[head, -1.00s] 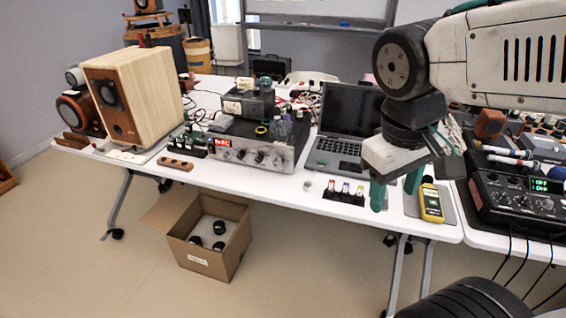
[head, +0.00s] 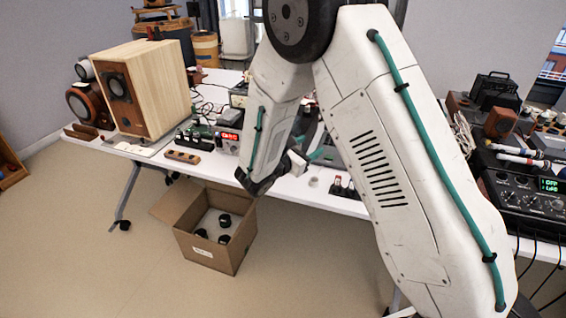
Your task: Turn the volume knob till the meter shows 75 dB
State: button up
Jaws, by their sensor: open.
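The silver-fronted amplifier (head: 225,147) stands on the white table, and only its left end with a red lit display shows. My arm hides the rest of its front, including the knobs. The meter is not visible; my arm covers the part of the table where it lay. My gripper (head: 313,147) is open, with its green fingers partly seen close to the amplifier's right side and the laptop's edge. Nothing shows between the fingers. My arm hides whether they touch anything.
A wooden speaker (head: 160,90) stands on the table at the left. An open cardboard box (head: 208,250) is on the floor in front of the table. A black mixer (head: 525,195) with cables is at the right. Small coloured-cap items (head: 340,187) stand near the front edge.

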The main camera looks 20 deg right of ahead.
jog(key=w+a+f+n+t+y, duration=0.1)
jog(key=a+f+n+t, duration=0.1)
jog(key=a+f, duration=0.1)
jog(key=w+a+f+n+t+y, duration=0.1)
jog(key=w+a+f+n+t, duration=0.1)
jog(key=f, duration=0.3)
jog(key=w+a+f+n+t+y, duration=0.1)
jog(key=a+f+n+t+y, duration=0.1)
jog(key=a+f+n, duration=0.1)
jog(key=shift+w+a+f+n, duration=0.3)
jog(key=shift+f+n, duration=0.1)
jog(key=shift+f, duration=0.2)
jog(key=shift+w+d+f, duration=0.1)
jog(key=shift+w+f, duration=0.05)
jog(key=shift+w, duration=0.1)
jog(key=x, duration=0.7)
jog(key=shift+c, duration=0.3)
jog(key=c, duration=0.9)
